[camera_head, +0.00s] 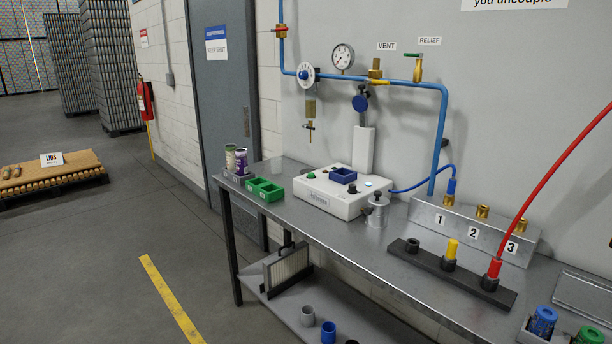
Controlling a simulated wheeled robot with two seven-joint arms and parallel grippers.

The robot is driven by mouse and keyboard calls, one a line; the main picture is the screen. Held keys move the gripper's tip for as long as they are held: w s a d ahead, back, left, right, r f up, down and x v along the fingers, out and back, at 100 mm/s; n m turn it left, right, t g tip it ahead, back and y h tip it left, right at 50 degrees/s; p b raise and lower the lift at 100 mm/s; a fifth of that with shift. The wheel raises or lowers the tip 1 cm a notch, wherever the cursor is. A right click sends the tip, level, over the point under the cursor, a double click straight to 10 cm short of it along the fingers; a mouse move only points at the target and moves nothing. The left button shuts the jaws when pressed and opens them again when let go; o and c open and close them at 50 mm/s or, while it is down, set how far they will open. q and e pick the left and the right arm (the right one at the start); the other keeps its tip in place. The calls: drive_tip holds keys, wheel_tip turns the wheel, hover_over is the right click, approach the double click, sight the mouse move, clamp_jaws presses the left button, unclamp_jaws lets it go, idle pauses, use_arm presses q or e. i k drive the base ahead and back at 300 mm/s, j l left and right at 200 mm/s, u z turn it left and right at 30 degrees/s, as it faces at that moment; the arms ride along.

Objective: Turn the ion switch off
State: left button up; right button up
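A white box-shaped device (343,192) stands on the metal bench. Its top carries a green button (311,175), a blue square holder (343,175), a small dark knob (352,189) and a small pale round part (368,183). Neither of my grippers is in view.
Blue pipes (443,140) run along the wall. The floor at left is open.

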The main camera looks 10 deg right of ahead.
sight(352, 189)
drive_tip(key=i+j+u, duration=0.1)
drive_tip(key=i+u, duration=0.3)
drive_tip(key=i, duration=0.3)
drive_tip(key=i+l+u, duration=0.15)
drive_tip(key=i+u, duration=0.3)
drive_tip(key=i, duration=0.25)
drive_tip(key=i+z, duration=0.4)
drive_tip(key=i+j+z, duration=0.1)
drive_tip(key=i+z, duration=0.25)
